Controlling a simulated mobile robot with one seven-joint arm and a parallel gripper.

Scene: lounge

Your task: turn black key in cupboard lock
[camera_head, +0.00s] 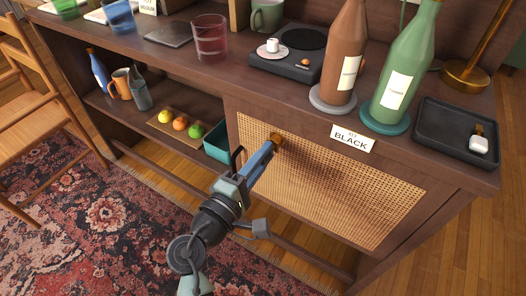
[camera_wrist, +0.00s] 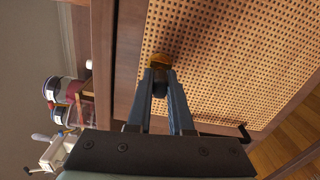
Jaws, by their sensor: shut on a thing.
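The cupboard door is a woven cane panel (camera_head: 335,185) in a dark wooden frame, and it appears closed. A round brass lock (camera_head: 277,138) sits near its top left; it also shows in the wrist view (camera_wrist: 163,60). My gripper (camera_head: 270,148) reaches up to the lock from the front left. In the wrist view, my gripper's two fingers (camera_wrist: 160,80) converge just in front of the lock and are shut on a small black key (camera_wrist: 160,86). The fingers hide most of the key, so its angle in the lock cannot be told.
A brown bottle (camera_head: 343,60), a green bottle (camera_head: 401,75) and a dark tray (camera_head: 455,125) stand on top. A teal box (camera_head: 217,143) sits on the shelf left of the door.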

